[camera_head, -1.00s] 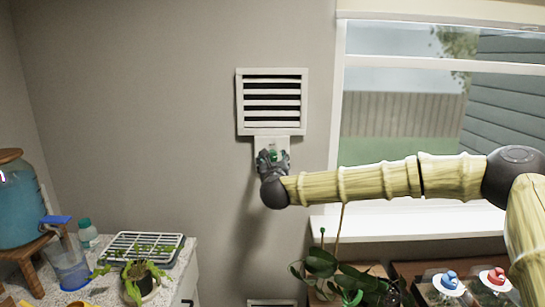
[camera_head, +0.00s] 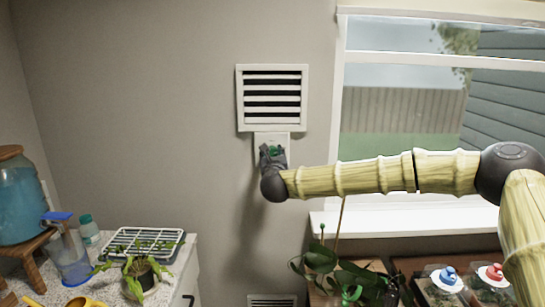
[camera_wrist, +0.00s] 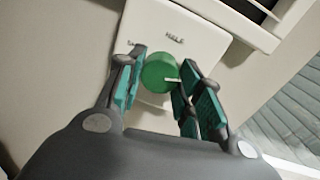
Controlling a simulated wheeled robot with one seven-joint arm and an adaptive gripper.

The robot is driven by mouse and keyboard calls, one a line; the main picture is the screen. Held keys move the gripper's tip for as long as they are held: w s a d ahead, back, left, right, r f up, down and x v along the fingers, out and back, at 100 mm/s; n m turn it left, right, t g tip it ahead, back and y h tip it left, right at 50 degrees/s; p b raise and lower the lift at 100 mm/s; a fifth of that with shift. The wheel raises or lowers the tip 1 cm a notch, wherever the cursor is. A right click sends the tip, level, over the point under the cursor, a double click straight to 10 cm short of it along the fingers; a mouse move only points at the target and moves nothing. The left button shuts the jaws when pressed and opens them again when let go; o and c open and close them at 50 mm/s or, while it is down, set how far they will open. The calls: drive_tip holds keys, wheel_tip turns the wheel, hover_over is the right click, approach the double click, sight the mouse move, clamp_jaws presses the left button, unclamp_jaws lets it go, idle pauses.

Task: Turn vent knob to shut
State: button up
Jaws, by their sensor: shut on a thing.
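The vent knob (camera_wrist: 158,73) is a round green dial with a white pointer line, on a white plate (camera_wrist: 150,40) below the vent (camera_head: 272,98). In the wrist view the pointer line aims to the right. The plate reads "HALF" above the knob; a label to its left, starting with "S", is partly hidden by a finger. My gripper (camera_wrist: 160,88) has its teal-padded fingers on either side of the knob and is shut on it. In the head view my gripper (camera_head: 272,155) covers most of the knob. The vent slats show dark gaps between them.
A window (camera_head: 440,110) and its white sill (camera_head: 400,220) are right of the vent, behind my arm. Potted plants (camera_head: 340,270) stand below. A counter at the left holds a blue water dispenser (camera_head: 20,205), a rack (camera_head: 140,242) and a plant. The wall left of the vent is clear.

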drive_tip(key=shift+n, duration=0.3)
drive_tip(key=shift+n+b, duration=0.85)
drive_tip(key=shift+n, duration=0.05)
drive_tip(key=n+b, duration=0.1)
drive_tip(key=n, duration=0.3)
drive_tip(key=shift+b, duration=0.3)
drive_tip(key=n, duration=0.4)
drive_tip(key=shift+r, duration=0.15)
drive_tip(key=n, duration=0.4)
drive_tip(key=shift+h, duration=0.3)
drive_tip(key=n, duration=0.3)
drive_tip(key=shift+n+g, duration=0.3)
drive_tip(key=shift+n, duration=0.1)
drive_tip(key=n, duration=0.3)
drive_tip(key=shift+n+h, duration=0.3)
drive_tip(key=shift+h, duration=0.1)
drive_tip(key=n+p, duration=0.1)
drive_tip(key=n, duration=0.4)
